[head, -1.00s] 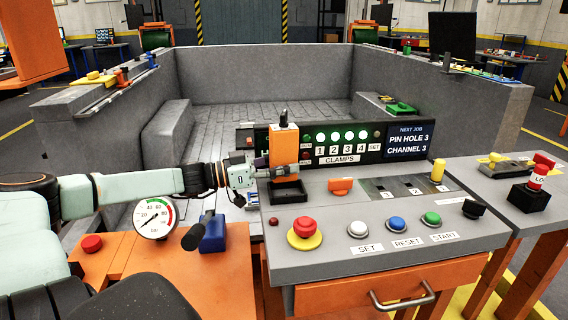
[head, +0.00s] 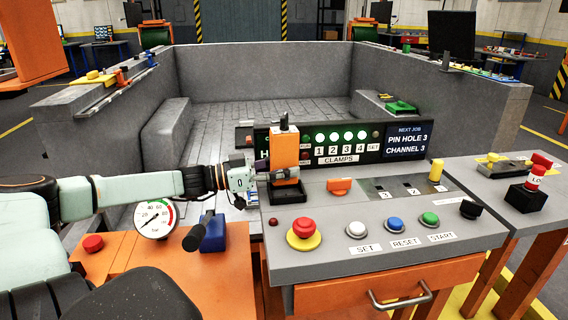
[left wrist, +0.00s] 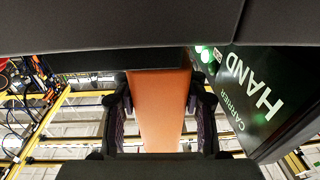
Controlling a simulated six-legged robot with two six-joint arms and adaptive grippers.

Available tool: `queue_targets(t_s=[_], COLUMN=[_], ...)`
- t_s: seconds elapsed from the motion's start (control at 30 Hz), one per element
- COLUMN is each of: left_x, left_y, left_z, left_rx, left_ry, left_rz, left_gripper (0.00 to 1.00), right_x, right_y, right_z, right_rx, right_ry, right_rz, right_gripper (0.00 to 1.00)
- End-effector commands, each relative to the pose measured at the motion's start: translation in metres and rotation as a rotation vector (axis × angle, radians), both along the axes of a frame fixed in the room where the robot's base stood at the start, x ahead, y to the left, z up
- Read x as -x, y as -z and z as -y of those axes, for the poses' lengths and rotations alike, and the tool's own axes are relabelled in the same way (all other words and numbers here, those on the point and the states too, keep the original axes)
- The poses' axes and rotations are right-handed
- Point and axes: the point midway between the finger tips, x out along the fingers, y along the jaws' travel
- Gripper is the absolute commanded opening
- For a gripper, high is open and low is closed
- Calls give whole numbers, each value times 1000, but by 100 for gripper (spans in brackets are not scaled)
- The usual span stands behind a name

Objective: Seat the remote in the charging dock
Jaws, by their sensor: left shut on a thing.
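The orange remote (head: 285,149) stands upright at the left end of the grey console, with a dark knob and stub on its top. My left gripper (head: 268,169) is shut on it from the left, low on its body. In the left wrist view the remote (left wrist: 158,105) fills the space between the two fingers (left wrist: 160,118). The black charging dock (head: 287,191) is directly below the remote. The remote's lower end is at the dock, partly hidden by the gripper; I cannot tell whether it is fully down in it. My right gripper is not in view.
A display panel (head: 345,140) with several green lamps stands close behind the remote. A red mushroom button (head: 304,227) and several push buttons lie in front. An orange switch (head: 340,186) is to the right. A gauge (head: 153,219) and a blue-based lever (head: 211,233) stand below my arm.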

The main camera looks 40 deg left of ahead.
Motion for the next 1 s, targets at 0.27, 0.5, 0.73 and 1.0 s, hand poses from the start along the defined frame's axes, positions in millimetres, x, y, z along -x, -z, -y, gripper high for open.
queue_targets(t_s=[0.27,0.5,0.73,1.0], left_x=[4,8,12,15], left_y=[-1,-1,-1,-1], left_z=[6,11,16,20], left_rx=[1,-1,-1,-1], left_ry=[17,31,45,58], left_rz=[3,6,8,11], left_gripper=[0,0,0,0], right_x=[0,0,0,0], right_y=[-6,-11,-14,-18], right_z=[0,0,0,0], right_rx=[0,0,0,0], right_ry=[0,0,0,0], right_rz=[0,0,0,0], right_gripper=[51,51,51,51])
